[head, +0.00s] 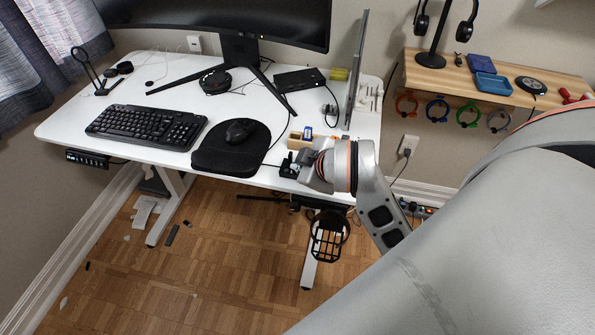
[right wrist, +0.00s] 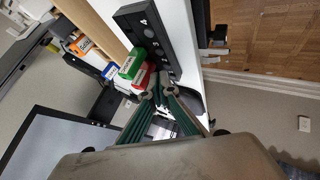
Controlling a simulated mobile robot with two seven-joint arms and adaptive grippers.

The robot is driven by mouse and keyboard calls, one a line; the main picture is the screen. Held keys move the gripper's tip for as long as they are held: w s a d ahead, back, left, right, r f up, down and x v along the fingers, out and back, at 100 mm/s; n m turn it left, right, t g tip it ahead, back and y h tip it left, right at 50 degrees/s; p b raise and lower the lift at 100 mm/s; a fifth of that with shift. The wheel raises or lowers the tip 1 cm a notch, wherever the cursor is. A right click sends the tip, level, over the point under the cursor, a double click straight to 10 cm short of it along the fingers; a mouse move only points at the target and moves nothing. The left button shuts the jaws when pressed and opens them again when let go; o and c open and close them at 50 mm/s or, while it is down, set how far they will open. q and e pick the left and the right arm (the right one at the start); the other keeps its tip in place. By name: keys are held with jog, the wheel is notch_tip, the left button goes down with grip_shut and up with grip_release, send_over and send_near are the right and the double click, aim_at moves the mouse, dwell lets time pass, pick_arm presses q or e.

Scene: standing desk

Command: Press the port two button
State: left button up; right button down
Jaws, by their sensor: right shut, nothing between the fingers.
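A black bar-shaped device (right wrist: 147,38) with a row of numbered buttons lies along the edge of the white desk in the right wrist view. A 4 is readable near its far end; the marks nearer my fingers are too small to read surely. In the head view the device (head: 287,170) shows as a small black shape at the desk's front edge. My right gripper (head: 301,165) is there beside it, shut and empty. In the right wrist view its dark green fingers (right wrist: 157,86) end close to the device's near end; contact cannot be told. My left gripper is not in view.
A green box (right wrist: 133,63) and a red box (right wrist: 147,77) stand right beside my fingers. A small wooden tray (head: 296,142) sits behind the gripper on the desk (head: 160,85). A mouse pad (head: 215,160) and keyboard (head: 147,126) lie to the left.

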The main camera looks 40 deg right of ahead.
jog(key=shift+f, duration=0.25)
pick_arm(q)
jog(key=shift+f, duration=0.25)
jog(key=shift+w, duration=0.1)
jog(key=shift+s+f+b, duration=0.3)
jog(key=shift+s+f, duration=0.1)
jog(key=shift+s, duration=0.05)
pick_arm(e)
jog(key=shift+f, duration=0.2)
jog(key=shift+r, duration=0.1)
jog(key=shift+r+p, duration=0.45)
jog(key=shift+r, duration=0.2)
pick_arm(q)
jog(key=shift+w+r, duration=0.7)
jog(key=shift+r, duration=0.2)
